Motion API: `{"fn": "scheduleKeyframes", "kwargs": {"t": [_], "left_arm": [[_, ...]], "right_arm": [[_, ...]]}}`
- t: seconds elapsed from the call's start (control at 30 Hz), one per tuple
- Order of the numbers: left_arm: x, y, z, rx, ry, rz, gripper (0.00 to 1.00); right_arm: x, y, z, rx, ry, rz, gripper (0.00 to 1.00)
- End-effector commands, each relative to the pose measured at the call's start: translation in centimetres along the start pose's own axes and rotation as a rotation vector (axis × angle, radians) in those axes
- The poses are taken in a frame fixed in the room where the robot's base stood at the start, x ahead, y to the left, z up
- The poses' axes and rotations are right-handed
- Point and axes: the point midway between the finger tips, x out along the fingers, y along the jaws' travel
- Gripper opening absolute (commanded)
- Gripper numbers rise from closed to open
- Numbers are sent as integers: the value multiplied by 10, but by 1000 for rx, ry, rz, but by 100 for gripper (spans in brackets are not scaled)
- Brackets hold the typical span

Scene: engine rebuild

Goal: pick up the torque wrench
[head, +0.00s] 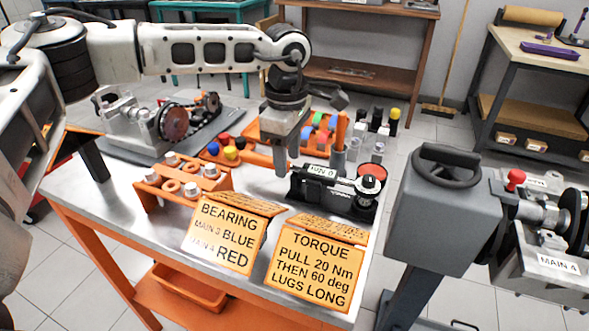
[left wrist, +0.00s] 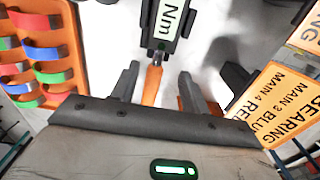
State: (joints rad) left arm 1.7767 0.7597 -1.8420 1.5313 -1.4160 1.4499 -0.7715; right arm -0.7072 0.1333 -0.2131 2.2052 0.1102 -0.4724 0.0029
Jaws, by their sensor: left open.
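The torque wrench (head: 345,178) lies across a black stand (head: 335,203) on the metal bench, with a white label and a round head with a red ring at its right end. In the left wrist view its black body with the "Nm" label (left wrist: 168,18) is at the top, and its orange handle (left wrist: 152,86) runs down between my fingers. My right gripper is not in view.
Orange signs (head: 318,265) stand at the bench's front. An orange rack of rings (head: 182,188) is left of the gripper. Behind are a tray of coloured shells (head: 318,130) and several small bottles (head: 377,118). A grey box with a handwheel (head: 440,215) stands to the right.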

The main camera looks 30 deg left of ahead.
Motion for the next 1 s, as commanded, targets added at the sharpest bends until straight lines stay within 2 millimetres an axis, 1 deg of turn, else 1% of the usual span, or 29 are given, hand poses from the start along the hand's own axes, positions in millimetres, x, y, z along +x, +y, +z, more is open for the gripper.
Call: {"fn": "scheduleKeyframes", "kwargs": {"t": [0.07,0.33,0.47,0.67,0.7,0.77,0.8,0.83,1.0], "left_arm": [[6,1,-1,0,1,-1,45],[44,5,-5,1,1,-2,45],[52,5,-5,-1,1,0,45],[52,5,-5,-1,0,0,45],[52,5,-5,-1,0,0,34],[52,5,-5,-1,0,0,18],[52,5,-5,-1,0,0,6],[52,5,-5,-1,0,0,0],[50,6,-5,-1,-1,3,0]], "right_arm": [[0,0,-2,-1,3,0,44],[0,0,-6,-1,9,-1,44],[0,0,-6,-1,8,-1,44],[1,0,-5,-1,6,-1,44],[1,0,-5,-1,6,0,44],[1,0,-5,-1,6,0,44],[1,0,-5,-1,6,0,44],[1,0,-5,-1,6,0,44],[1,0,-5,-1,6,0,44]]}}
